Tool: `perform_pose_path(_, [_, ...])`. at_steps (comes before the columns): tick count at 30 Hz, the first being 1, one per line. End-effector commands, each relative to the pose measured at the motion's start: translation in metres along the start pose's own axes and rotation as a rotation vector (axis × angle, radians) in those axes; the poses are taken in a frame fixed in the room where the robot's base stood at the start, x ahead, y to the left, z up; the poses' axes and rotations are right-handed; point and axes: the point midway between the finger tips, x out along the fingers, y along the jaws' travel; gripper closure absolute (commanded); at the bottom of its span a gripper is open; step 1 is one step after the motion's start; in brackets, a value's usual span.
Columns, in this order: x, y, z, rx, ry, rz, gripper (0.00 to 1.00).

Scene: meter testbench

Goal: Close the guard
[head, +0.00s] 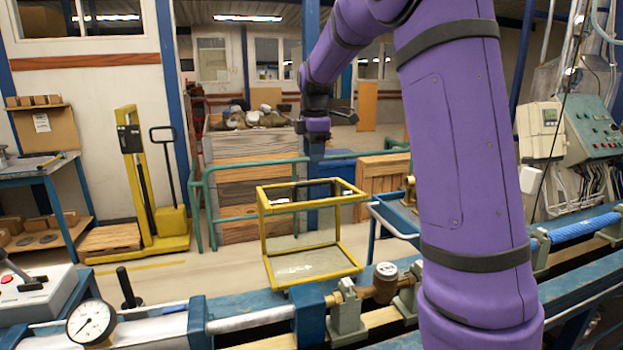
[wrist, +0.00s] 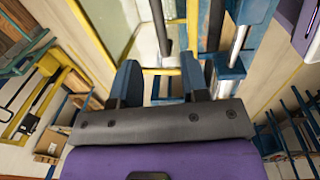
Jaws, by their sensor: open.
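The guard (head: 348,262) is a yellow-framed box with clear panels, standing up behind the pipe line on the blue bench in the head view. A dark bar (head: 318,190) runs along its top opening. My gripper (head: 316,152) is above the guard's upper frame, pointing down. In the wrist view its two blue fingers (wrist: 160,84) are spread apart with nothing held between them. A yellow bar of the guard (wrist: 160,72) crosses just beyond the fingertips, with the dark bar (wrist: 160,25) past it. I cannot tell whether the fingers touch the guard.
A pipe line with a brass meter (head: 385,283) and a pressure gauge (head: 91,322) runs along the bench front. Behind are green railings (head: 205,215), wooden crates (head: 240,150) and a yellow stacker (head: 135,180). A control panel (head: 595,130) is at right.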

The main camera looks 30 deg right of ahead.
Motion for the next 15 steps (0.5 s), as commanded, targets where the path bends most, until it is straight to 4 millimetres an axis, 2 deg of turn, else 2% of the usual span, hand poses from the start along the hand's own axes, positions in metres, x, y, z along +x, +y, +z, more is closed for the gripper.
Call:
perform_pose_path(3, [0.023,0.000,0.000,0.001,-0.001,-0.003,0.59])
perform_pose_path(9, [0.055,-0.001,0.000,0.001,-0.001,-0.002,0.59])
perform_pose_path(15, [0.073,0.000,0.000,0.001,-0.001,0.001,0.59])
